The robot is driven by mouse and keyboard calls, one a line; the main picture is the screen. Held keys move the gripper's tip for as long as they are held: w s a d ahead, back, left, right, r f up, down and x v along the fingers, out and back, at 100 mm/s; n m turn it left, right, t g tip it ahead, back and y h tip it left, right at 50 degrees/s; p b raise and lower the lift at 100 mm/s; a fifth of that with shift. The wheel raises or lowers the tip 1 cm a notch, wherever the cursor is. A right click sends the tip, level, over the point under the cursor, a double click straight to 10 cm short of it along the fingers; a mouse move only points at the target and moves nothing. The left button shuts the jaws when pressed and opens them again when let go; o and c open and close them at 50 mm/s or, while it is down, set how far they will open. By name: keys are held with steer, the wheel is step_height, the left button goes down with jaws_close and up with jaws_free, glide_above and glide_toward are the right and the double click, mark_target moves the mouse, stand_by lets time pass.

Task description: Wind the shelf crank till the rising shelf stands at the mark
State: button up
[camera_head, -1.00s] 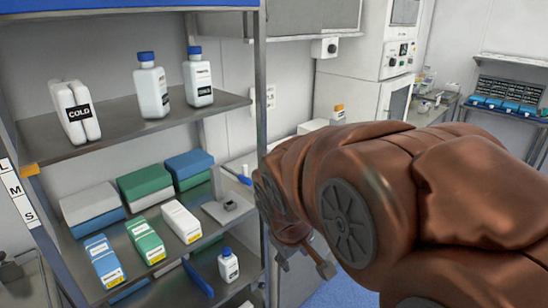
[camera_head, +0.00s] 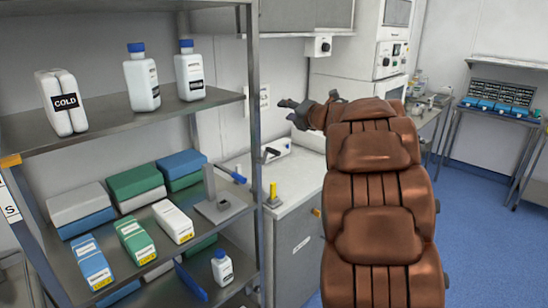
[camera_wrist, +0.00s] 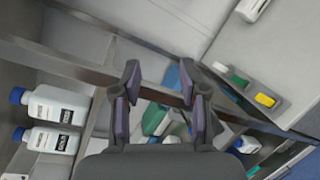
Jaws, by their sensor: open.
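The rack's upper shelf (camera_head: 110,128) carries a white COLD pack (camera_head: 61,102) and two white bottles with blue caps. An orange tab (camera_head: 10,161) sits at its left front corner; a lettered strip (camera_head: 10,208) is on the left post below, partly out of frame. I cannot tell for sure which part is the crank; a blue handle (camera_head: 232,173) shows near the rack's right post. My gripper (camera_head: 296,108) is beyond the post, above the counter, pointing left. In the wrist view my gripper (camera_wrist: 160,80) is open and empty, apart from the shelves behind it.
The middle shelf holds blue, green and white boxes and a grey metal stand (camera_head: 219,206). The counter (camera_head: 297,187) right of the rack carries a yellow-topped item (camera_head: 272,190). The rack's right post (camera_head: 254,110) stands left of my arm. Blue floor (camera_head: 480,190) is open at right.

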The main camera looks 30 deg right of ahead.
mark_target(274, 153)
steer(key=s+a+f+n+g+y+b, duration=0.1)
steer(key=s+f+n+g+y, duration=0.35)
steer(key=f+n+y, duration=0.4)
steer(key=shift+t+h, duration=0.35)
steer(key=shift+h, duration=0.4)
steer(key=shift+w+a+f+p, duration=0.4)
steer(key=shift+w+a+f, duration=0.2)
steer(key=shift+w+f, duration=0.25)
steer(key=shift+w+a+f+p, duration=0.4)
steer(key=shift+w+a+f, duration=0.25)
steer(key=shift+w, duration=0.35)
steer(key=shift+w+a+f+p, duration=0.4)
steer(key=shift+w+a+f, duration=0.2)
steer(key=shift+w+f, duration=0.25)
steer(key=shift+r, duration=0.1)
steer(key=shift+c, duration=0.3)
jaws_close()
